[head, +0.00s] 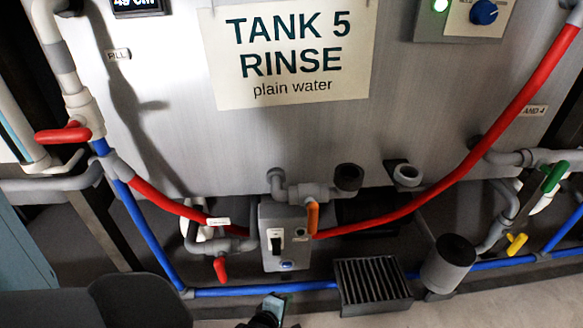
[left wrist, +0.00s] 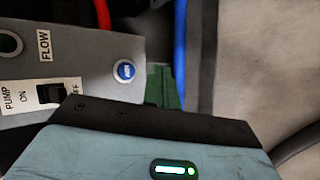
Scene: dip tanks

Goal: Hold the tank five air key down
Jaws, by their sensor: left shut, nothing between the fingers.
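The tank five air key is a round blue button (head: 288,266) low on the front of the grey pump box (head: 268,215), under the TANK 5 RINSE sign (head: 291,52). In the left wrist view the blue key (left wrist: 125,71) is in plain sight on the box face. My left gripper (head: 276,303) is at the bottom of the head view, just below the box, with its fingers shut and empty. Its green fingers (left wrist: 163,87) show beside the key in the left wrist view, with a gap between in the picture. My right gripper is in neither view.
A black pump switch (head: 275,246) sits beside the key on the same box. An orange handle (head: 312,218) stands at the box's right side. A blue pipe (head: 315,286) runs low behind my gripper, and a black grate (head: 373,285) lies to the right.

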